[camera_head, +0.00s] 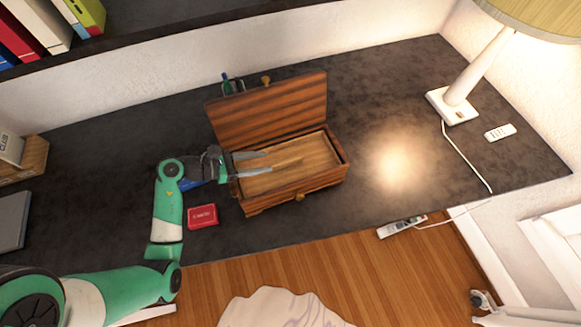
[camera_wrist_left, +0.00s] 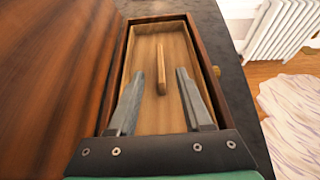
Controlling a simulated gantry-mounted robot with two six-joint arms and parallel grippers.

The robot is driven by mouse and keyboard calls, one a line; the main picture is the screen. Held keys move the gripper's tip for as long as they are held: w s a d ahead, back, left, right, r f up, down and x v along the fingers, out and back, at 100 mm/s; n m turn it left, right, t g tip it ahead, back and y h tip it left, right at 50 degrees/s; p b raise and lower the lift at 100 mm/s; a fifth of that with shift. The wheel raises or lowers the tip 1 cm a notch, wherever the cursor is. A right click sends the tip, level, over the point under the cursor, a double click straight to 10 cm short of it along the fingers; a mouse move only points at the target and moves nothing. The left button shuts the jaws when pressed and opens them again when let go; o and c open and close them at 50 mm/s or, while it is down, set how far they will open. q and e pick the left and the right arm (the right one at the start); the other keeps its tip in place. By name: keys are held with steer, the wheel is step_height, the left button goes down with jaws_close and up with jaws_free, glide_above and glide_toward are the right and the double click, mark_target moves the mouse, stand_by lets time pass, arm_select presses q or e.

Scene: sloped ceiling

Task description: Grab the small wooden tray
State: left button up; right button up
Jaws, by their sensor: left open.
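The small wooden tray (camera_head: 315,154) sits inside an open wooden box (camera_head: 265,110) on the dark desk. It is light wood with a thin raised handle (camera_wrist_left: 161,65) along its middle. In the left wrist view the tray (camera_wrist_left: 155,112) fills most of the box's inside. My left gripper (camera_head: 270,161) reaches in from the left over the tray. Its two fingers are spread, with the handle ahead of and between their tips in the left wrist view. The gripper holds nothing. My right gripper does not show.
The box's raised lid stands at the back. A red box (camera_head: 202,216) lies in front-left of it, near my left arm. A pen holder (camera_head: 232,86) stands behind the lid.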

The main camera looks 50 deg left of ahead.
mark_target(296, 157)
arm_select(q)
steer(key=shift+a+r, duration=0.1)
steer(key=shift+a, duration=0.25)
steer(key=shift+w+d, duration=0.1)
steer(key=shift+w, duration=0.15)
steer(key=x, duration=0.6)
steer(key=shift+w, duration=0.1)
steer(key=x, duration=0.5)
steer(key=shift+d, duration=0.3)
jaws_close()
steer(key=shift+r, duration=0.1)
